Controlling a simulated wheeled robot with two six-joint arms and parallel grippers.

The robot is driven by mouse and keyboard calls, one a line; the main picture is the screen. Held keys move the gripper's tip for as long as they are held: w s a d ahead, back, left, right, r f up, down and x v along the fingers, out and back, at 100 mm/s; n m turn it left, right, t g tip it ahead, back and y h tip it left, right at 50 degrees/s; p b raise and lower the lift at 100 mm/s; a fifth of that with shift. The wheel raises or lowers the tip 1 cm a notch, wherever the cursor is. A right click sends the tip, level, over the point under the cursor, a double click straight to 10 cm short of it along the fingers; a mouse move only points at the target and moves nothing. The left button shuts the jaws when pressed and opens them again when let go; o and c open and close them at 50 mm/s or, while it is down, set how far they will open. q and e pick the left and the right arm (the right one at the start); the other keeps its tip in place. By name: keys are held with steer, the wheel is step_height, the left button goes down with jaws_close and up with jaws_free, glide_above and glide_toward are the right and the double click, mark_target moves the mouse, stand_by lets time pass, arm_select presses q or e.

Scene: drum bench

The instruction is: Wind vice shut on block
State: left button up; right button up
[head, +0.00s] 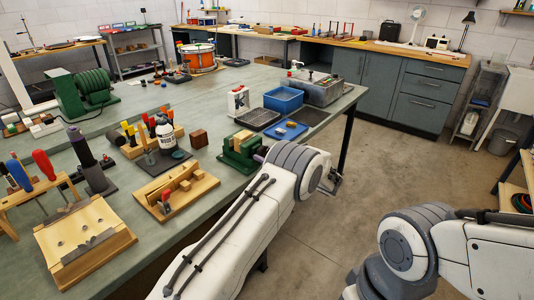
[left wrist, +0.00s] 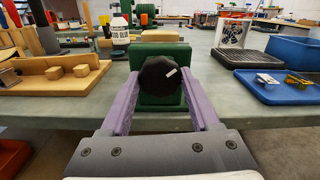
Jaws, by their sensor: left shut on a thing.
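The green vice (head: 239,150) stands at the bench's near right edge; it also shows in the left wrist view (left wrist: 165,52). Its black winding knob (left wrist: 159,73) faces my left wrist camera. My left gripper (head: 260,157) reaches in from the front, and its purple fingers (left wrist: 158,92) stand on both sides of the knob, shut on it. In the head view my wrist covers the knob. A dark wooden cube (head: 199,138) stands on the bench left of the vice. My right gripper is out of the picture.
A wooden tray with blocks (head: 178,193) lies left of the vice, with a glue bottle (head: 166,136) behind it. A blue tray (head: 290,131), a black ribbed tray (head: 257,119) and a blue bin (head: 283,99) are to the right. The floor (head: 330,225) beside the bench is clear.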

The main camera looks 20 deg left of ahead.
arm_select(q)
steer(key=shift+d+f+m, duration=0.15)
steer(key=shift+d+m, duration=0.05)
steer(key=shift+m, duration=0.5)
steer(key=o, duration=1.4)
steer(key=shift+c, duration=0.2)
steer(key=shift+a, duration=0.1)
steer(key=b+v, duration=0.1)
steer(key=v, duration=0.9)
steer(key=shift+d, duration=0.25)
steer(key=shift+s, duration=0.15)
